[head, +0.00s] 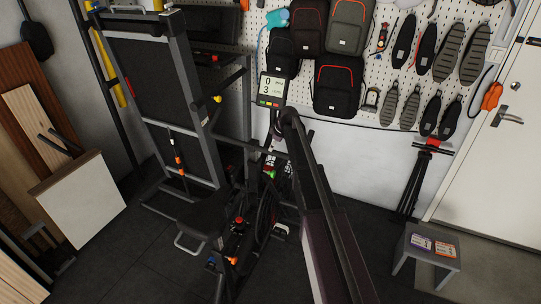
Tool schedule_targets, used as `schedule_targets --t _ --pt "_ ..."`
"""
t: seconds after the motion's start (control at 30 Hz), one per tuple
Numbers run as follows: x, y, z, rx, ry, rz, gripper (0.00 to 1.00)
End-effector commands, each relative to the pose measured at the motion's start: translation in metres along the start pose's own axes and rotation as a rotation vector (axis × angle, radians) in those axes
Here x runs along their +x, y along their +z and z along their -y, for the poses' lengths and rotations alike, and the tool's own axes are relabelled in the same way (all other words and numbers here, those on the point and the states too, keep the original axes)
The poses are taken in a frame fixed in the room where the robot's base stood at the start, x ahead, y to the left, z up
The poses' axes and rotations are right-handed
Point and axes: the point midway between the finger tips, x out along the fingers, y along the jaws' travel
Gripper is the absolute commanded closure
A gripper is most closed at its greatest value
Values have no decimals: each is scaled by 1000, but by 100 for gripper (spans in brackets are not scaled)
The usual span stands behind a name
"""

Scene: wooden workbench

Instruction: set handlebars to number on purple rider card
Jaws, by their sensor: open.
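A small console (272,89) with a pale screen stands above a dark exercise bike (262,215). Its screen shows 0 above 3, with coloured buttons below. The handlebars are hard to pick out among the dark parts under the console, partly behind my arm. Two rider cards lie on a grey stool at the lower right: a purple card (421,243) on the left and an orange card (445,249) on the right. Their numbers are too small to read. My arm crosses the middle, its upper end just below and right of the console. My gripper cannot be made out.
A folded treadmill (150,90) stands upright to the left of the bike. Boards (80,200) lean at the far left. Backpacks (340,90) and shoes hang on the pegboard. A black tripod (420,185) stands behind the grey stool (408,266). Floor between my arm and the stool is clear.

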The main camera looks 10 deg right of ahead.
Motion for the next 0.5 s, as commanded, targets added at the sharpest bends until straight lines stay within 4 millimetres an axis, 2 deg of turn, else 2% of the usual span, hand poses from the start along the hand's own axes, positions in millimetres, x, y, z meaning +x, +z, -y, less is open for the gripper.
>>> schedule_targets --t 0.03,0.5 --pt "9 1 0 0 0 0 26" --pt "45 1 0 0 0 0 26"
